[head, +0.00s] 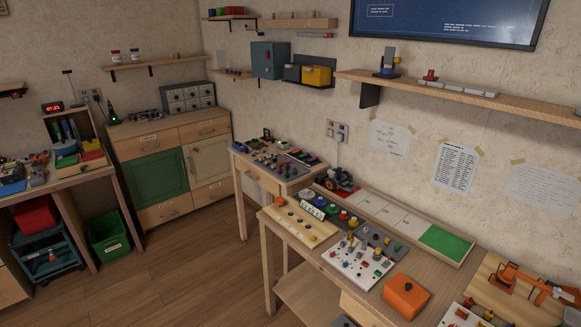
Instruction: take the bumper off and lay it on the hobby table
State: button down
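I cannot pick out the bumper for certain at this size. A small dark vehicle-like model with red parts (335,181) stands at the back left of the near wooden table (322,262); any bumper on it is too small to tell. Another wooden table (241,160), to the left and farther back, carries many small parts. No label shows which table is the hobby table. My gripper is not in view.
The near table is crowded: an orange box (406,296), a white panel with knobs (357,262), a green mat (441,241) and an orange jointed arm model (515,278). A cabinet (165,170) stands at the back. The wooden floor (190,268) is clear at centre left.

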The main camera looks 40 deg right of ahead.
aim_at(332, 173)
jog(key=z, duration=0.35)
jog(key=i+j+z, duration=0.15)
jog(key=i+z, duration=0.2)
jog(key=z, duration=0.15)
jog(key=i+j+z, duration=0.25)
jog(key=z, duration=0.25)
jog(key=i+j+z, duration=0.1)
jog(key=i+j, duration=0.55)
jog(key=j, duration=0.2)
jog(key=i+j+z, duration=0.15)
jog(key=i+j, duration=0.45)
jog(key=j, duration=0.25)
jog(key=i+j, duration=0.15)
jog(key=i, duration=0.35)
jog(key=l+z, duration=0.05)
